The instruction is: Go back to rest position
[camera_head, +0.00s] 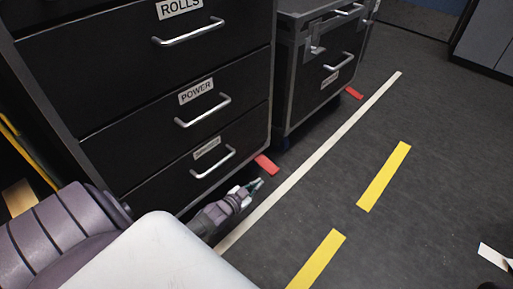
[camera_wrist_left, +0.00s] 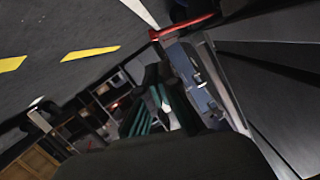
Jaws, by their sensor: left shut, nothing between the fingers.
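My left gripper (camera_head: 256,185) shows low in the head view, close to the bottom drawer of the black cabinet and above the dark floor. Its fingers are together with nothing between them. In the left wrist view the green-edged fingers (camera_wrist_left: 160,108) reach up from the dark wrist body, and the picture is tilted. My right gripper is not in either view.
The black drawer cabinet (camera_head: 150,100) has silver handles and labels such as POWER. A second wheeled case (camera_head: 318,75) stands behind it. Red tape (camera_head: 266,165), a white line (camera_head: 310,160) and yellow dashes (camera_head: 384,177) mark the floor. The floor to the right is mostly clear.

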